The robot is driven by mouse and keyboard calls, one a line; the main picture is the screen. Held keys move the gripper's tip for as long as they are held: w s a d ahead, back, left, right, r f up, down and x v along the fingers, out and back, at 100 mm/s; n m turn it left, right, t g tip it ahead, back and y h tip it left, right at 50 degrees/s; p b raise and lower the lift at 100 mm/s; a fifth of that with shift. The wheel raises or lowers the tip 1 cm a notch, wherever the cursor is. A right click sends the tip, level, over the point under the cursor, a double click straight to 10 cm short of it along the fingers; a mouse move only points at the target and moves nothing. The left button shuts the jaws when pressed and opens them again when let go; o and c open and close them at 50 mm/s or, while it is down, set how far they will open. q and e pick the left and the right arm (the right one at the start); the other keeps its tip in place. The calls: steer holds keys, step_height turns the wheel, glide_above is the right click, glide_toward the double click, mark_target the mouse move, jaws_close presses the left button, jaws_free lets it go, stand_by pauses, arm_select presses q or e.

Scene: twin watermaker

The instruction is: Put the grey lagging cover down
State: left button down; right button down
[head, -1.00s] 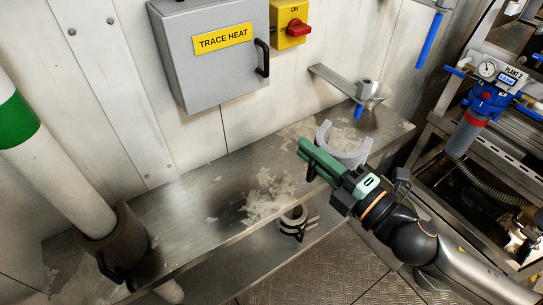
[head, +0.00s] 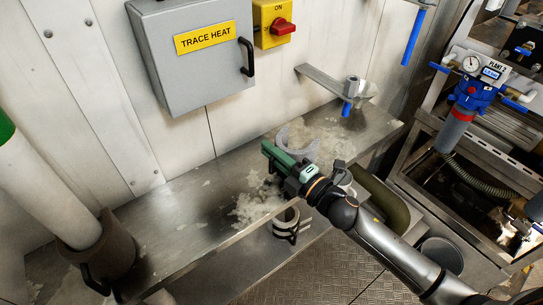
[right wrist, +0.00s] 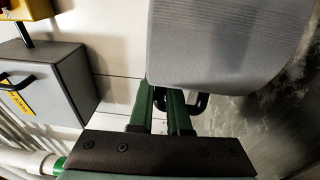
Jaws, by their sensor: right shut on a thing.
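The grey lagging cover (head: 284,136) is a pale, U-shaped half shell above or at the back of the metal ledge; I cannot tell whether it touches. My right gripper (head: 270,155), with green fingers, is in front of it and hides part of it. In the right wrist view the cover (right wrist: 228,45) fills the top, close to the gripper. The green fingers (right wrist: 162,108) are shut on its black handle (right wrist: 190,102). My left gripper is not in view.
The metal ledge (head: 185,228) has pale frosty patches. A brown cover (head: 108,255) wraps the pipe at left. A pale ring with black bands (head: 287,222) is below the ledge.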

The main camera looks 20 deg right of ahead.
steer(key=shift+f, duration=0.35)
steer(key=c, duration=0.9)
jaws_free()
steer(key=r+b+v, duration=0.1)
steer(key=b+v, duration=0.1)
steer(key=v, duration=1)
steer(key=s+a+f+m+g+h, duration=0.1)
steer(key=s+f+m+g+h, duration=0.1)
steer(key=s+f+m, duration=0.2)
steer(key=s+a+f+m+g+h, duration=0.1)
steer(key=s+f+m, duration=0.4)
steer(key=f+m, duration=0.5)
steer(key=s+a+f+m+g+h, duration=0.1)
steer(key=s+f+m+g+h, duration=0.2)
steer(key=f+m, duration=0.4)
steer(key=shift+s+f+g, duration=0.2)
steer(key=shift+f+g, duration=0.05)
steer(key=shift+f, duration=0.6)
steer(key=shift+s+f+g, duration=0.25)
steer(key=shift+f+g, duration=0.05)
steer(key=shift+f, duration=0.55)
steer(key=shift+s+f+g, duration=0.2)
steer(key=shift+f+g, duration=0.05)
steer(key=shift+f, duration=0.65)
